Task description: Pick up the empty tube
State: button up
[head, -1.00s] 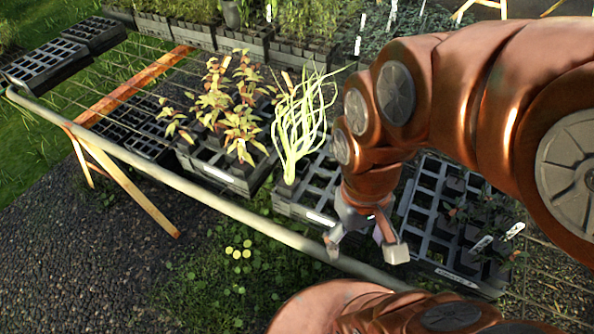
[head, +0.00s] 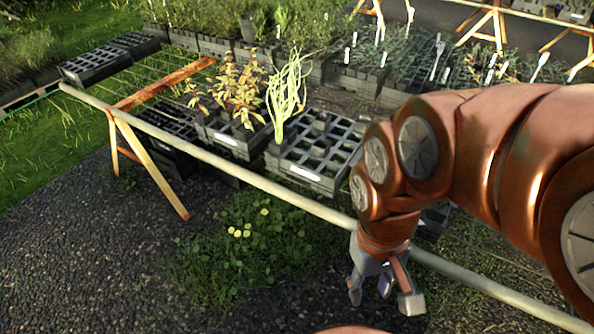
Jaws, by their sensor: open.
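My gripper (head: 383,298) is open and empty, pointing down in front of the table's pale front rail (head: 285,196). Ground shows below its fingers. A black multi-cell tray (head: 308,171) stands on the table, up and left of my gripper. Many of its cells look empty. A pale green long-leaved plant (head: 285,90) stands at its left corner. A small dark tube-like shape (head: 321,123) shows toward the tray's back, but I cannot tell whether it is an empty tube. My arm hides the table to the right.
A tray of reddish-leaved plants (head: 238,142) stands left of the cell tray. Two dark trays (head: 92,65) stand at the table's far left. Planted trays (head: 400,85) fill the back. Gravel (head: 90,250) and weeds lie before the rail.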

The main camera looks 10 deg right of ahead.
aim_at(291, 132)
jog(key=u, duration=0.85)
jog(key=i, duration=0.8)
jog(key=u, duration=0.1)
